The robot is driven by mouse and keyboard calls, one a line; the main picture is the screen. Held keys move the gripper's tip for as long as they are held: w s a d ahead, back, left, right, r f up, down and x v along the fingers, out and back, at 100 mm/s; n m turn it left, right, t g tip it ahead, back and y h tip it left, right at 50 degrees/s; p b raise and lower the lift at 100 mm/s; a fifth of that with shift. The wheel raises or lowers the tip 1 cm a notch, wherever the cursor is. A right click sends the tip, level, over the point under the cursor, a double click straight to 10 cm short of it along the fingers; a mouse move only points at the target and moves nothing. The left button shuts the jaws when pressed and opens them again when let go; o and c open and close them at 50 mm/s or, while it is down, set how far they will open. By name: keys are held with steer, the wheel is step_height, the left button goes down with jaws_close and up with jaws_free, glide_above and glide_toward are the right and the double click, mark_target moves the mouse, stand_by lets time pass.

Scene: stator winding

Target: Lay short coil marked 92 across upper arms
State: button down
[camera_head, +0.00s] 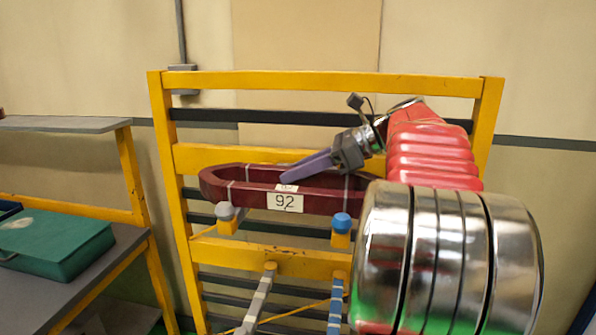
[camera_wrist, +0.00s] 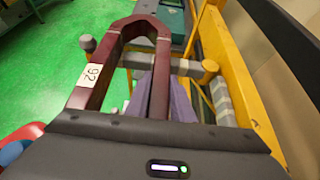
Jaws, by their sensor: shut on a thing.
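The short coil (camera_head: 240,188) is a dark red elongated loop with a white label reading 92. It lies roughly level in front of the yellow rack. My gripper (camera_head: 290,174) has its purple fingers shut on the coil's long side; in the wrist view the fingers (camera_wrist: 162,98) are on either side of one bar of the coil (camera_wrist: 108,72). The upper arms, one with a grey cap (camera_head: 226,211) and one with a blue cap (camera_head: 342,221), stick out just below the coil's front side. I cannot tell whether the coil touches them.
Below are lower arms, one wrapped grey (camera_head: 257,300) and one wrapped blue (camera_head: 336,305). The yellow rack frame (camera_head: 330,84) stands close behind the coil. At left, a green case (camera_head: 55,246) lies on a grey bench (camera_head: 115,255). My arm hides the rack's right part.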

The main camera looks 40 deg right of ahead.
steer(key=c, duration=1.5)
jaws_free()
steer(key=shift+c, duration=0.2)
steer(key=v, duration=1.1)
steer(key=shift+s+d+r, duration=0.1)
steer(key=shift+s, duration=0.05)
steer(key=shift+s+d+r, duration=0.15)
steer(key=shift+s, duration=0.05)
steer(key=shift+s, duration=0.15)
